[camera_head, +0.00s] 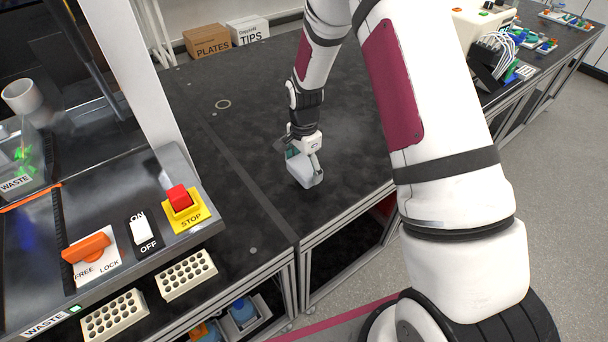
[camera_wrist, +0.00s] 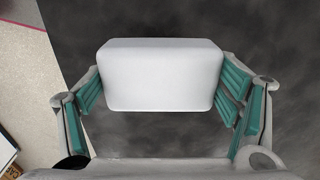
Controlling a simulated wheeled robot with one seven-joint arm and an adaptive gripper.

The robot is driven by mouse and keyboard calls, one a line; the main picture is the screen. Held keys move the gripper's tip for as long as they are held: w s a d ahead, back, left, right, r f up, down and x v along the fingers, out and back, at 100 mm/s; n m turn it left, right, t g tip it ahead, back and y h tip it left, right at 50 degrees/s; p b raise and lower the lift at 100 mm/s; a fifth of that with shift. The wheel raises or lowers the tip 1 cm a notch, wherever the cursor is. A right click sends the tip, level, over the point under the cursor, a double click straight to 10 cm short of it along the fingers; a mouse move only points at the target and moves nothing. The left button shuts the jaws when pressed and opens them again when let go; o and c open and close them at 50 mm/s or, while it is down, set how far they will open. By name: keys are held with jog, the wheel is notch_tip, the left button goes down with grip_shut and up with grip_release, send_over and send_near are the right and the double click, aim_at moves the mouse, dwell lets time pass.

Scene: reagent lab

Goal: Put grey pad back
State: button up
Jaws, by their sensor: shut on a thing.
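The grey pad (camera_wrist: 160,75) is a pale, rounded block held between the teal-lined fingers of my gripper (camera_wrist: 160,92) in the wrist view. In the head view the pad (camera_head: 305,171) shows below my gripper (camera_head: 303,158), over the dark bench near its front edge. My gripper is shut on the pad's two sides. I cannot tell whether the pad touches the bench top.
The dark bench top (camera_head: 240,130) around the gripper is clear. At left stands a machine deck with a red stop button (camera_head: 179,197) and an orange lever (camera_head: 86,248). PLATES (camera_head: 207,41) and TIPS (camera_head: 248,30) boxes stand behind. Racked equipment (camera_head: 495,55) is at right.

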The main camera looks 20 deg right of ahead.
jog(key=shift+s+f, duration=0.15)
jog(key=shift+f, duration=1.55)
jog(key=shift+f, duration=0.2)
jog(key=o, duration=1)
jog(key=shift+o, duration=0.2)
jog(key=shift+r, duration=0.1)
